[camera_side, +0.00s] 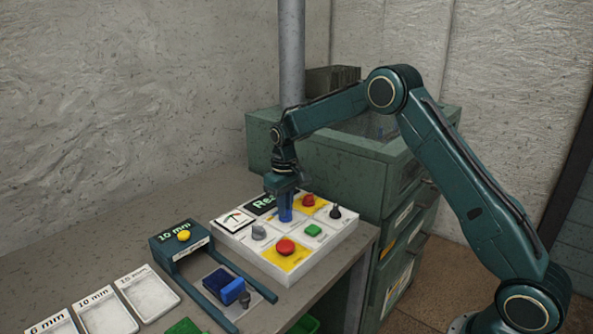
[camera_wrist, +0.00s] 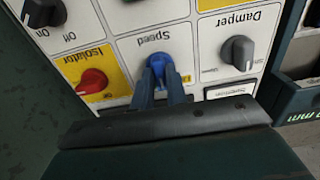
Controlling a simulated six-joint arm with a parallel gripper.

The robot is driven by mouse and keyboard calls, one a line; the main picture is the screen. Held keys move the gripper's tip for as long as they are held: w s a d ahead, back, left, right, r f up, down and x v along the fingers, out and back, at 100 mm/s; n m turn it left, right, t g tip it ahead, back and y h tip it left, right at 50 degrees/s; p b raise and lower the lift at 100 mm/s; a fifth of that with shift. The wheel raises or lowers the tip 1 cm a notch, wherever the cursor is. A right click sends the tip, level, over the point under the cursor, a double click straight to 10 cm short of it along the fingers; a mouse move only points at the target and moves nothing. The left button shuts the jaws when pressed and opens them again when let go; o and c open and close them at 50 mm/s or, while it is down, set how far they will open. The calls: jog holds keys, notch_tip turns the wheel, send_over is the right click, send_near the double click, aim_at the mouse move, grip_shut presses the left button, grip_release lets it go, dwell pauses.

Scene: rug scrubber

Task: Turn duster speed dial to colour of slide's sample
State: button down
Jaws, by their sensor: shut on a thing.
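The speed dial (camera_wrist: 163,70) is a blue knob on a white panel square labelled "Speed", seen upside down in the wrist view. My gripper (camera_wrist: 160,88) is shut on this knob, a finger on each side. In the side view my gripper (camera_side: 285,212) points straight down onto the white control panel (camera_side: 262,262), and its fingers hide most of the knob.
The panel also holds a grey Damper knob (camera_wrist: 240,52), a red Isolator knob (camera_wrist: 92,80), a black On/Off knob (camera_wrist: 42,12), a big red button (camera_side: 286,247) and a green button (camera_side: 312,230). White labelled trays (camera_side: 148,291) lie at front left. A grey pole (camera_side: 291,50) stands behind.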

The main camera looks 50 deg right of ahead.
jog(key=c, duration=1.4)
grip_release()
jog(key=shift+r, duration=0.2)
notch_tip(320, 180, up, 14)
jog(key=shift+f, duration=0.2)
